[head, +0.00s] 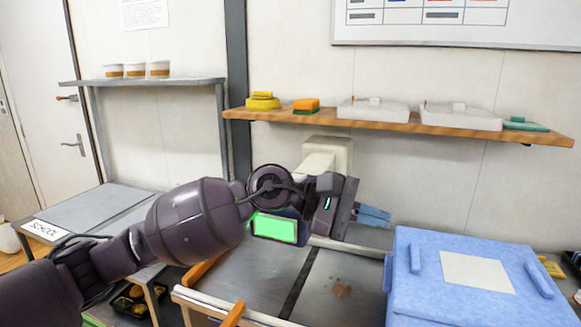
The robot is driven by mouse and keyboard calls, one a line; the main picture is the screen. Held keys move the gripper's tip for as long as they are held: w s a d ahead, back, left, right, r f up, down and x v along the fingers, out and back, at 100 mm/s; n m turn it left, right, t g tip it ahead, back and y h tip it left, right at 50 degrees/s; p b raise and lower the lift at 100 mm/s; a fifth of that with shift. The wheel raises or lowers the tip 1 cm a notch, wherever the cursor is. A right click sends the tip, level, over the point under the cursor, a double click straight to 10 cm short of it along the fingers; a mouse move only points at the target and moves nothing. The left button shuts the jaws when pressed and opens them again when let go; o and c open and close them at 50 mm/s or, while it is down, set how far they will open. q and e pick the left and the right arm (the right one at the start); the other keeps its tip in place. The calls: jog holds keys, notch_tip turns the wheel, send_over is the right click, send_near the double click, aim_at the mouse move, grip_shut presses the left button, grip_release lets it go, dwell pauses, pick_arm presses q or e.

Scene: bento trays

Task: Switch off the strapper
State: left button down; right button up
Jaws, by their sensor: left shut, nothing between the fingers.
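A beige housing (325,150) stands against the back wall behind the counter, and a bright green lit panel (275,228) in a dark frame shows below it. I take these as parts of the strapper, but my left arm hides much of the area between them. No switch can be made out. My left gripper (388,217) is just right of the green panel, its blue fingers shut and empty, pointing right above the counter. I cannot tell whether it touches anything. My right gripper is not in view.
A blue box (408,300) with a white label stands at the right, close to my left fingers. The grey counter (250,280) has a dark strip and a brown stain. A wooden shelf (400,128) with white containers runs above. A grey table (95,205) stands left.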

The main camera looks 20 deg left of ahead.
pick_arm(q)
jog(key=w+a+r+m+t+y, duration=0.3)
jog(key=w+a+r+m+y, duration=0.15)
jog(key=a+r+y, duration=0.35)
jog(key=w+a+r+m+t+y, duration=0.25)
jog(key=w+a+r+y, duration=0.35)
jog(key=a, duration=0.5)
jog(key=shift+m+y, duration=0.3)
jog(key=shift+y, duration=0.4)
jog(key=x, duration=0.6)
jog(key=s+x, duration=0.1)
jog(key=x, duration=0.2)
jog(key=shift+w+d+f, duration=0.15)
jog(key=shift+d+f, duration=0.2)
jog(key=shift+f, duration=0.35)
notch_tip(320, 180, down, 3)
jog(key=shift+f, duration=0.1)
jog(key=shift+s+f, duration=0.25)
jog(key=shift+f, duration=0.3)
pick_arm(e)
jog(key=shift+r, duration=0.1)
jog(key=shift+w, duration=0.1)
